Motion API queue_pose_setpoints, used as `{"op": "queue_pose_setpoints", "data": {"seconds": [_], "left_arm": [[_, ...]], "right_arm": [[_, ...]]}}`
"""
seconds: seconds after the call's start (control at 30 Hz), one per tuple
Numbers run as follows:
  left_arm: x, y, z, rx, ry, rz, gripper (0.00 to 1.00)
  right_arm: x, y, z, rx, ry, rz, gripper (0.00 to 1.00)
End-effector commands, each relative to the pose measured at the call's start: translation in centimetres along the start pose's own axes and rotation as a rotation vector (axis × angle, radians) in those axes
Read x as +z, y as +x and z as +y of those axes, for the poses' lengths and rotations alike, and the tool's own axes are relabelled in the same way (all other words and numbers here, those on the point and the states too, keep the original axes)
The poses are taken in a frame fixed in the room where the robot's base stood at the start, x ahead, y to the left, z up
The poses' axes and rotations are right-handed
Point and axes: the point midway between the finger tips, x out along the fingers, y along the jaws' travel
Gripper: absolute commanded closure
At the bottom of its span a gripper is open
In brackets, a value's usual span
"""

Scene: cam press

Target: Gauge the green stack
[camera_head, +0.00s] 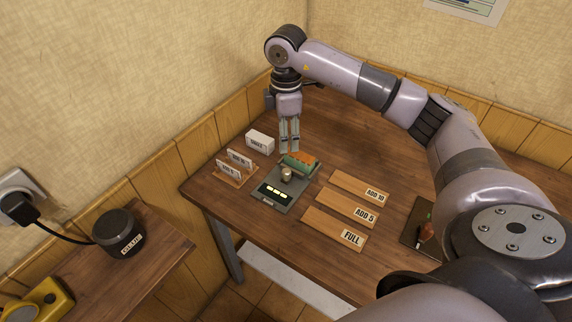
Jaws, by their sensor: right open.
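The device carries a round metallic knob (287,174) and a small lit display. My right gripper (290,150) points straight down, just behind and above the stack's left end. Its fingers are open and show nothing between them. I cannot tell whether the fingertips touch the stack. My left gripper is out of view.
Three wooden boards read ADD 10 (356,185), ADD 5 (335,203) and FULL (325,225). A white labelled block (260,141) and a wooden card holder (236,179) stand left. A dark tray (412,222) lies right.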

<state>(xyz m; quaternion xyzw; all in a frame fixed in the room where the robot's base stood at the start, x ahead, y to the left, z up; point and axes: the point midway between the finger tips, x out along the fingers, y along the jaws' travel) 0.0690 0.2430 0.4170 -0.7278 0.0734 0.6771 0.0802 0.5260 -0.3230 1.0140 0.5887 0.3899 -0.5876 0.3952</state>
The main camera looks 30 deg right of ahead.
Motion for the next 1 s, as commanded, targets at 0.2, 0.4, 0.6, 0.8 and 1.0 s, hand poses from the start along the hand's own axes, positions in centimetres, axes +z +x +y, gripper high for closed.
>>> {"op": "queue_pose_setpoints", "data": {"seconds": [0.2, 0.4, 0.6, 0.8, 1.0], "left_arm": [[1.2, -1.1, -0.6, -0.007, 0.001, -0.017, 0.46], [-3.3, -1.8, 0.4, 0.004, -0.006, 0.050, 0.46], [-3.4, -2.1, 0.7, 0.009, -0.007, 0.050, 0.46], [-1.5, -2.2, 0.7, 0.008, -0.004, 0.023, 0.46], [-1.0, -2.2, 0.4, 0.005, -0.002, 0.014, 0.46]], "right_arm": [[0.1, 4.9, -0.2, -0.006, 0.001, -0.003, 0.57], [0.0, 9.0, -0.1, -0.004, 0.000, 0.000, 0.57], [0.0, 11.8, -0.1, -0.002, 0.000, 0.000, 0.57], [0.0, 12.8, 0.0, -0.001, -0.001, 0.002, 0.57], [0.0, 12.8, 0.0, 0.000, -0.001, 0.002, 0.57]]}}
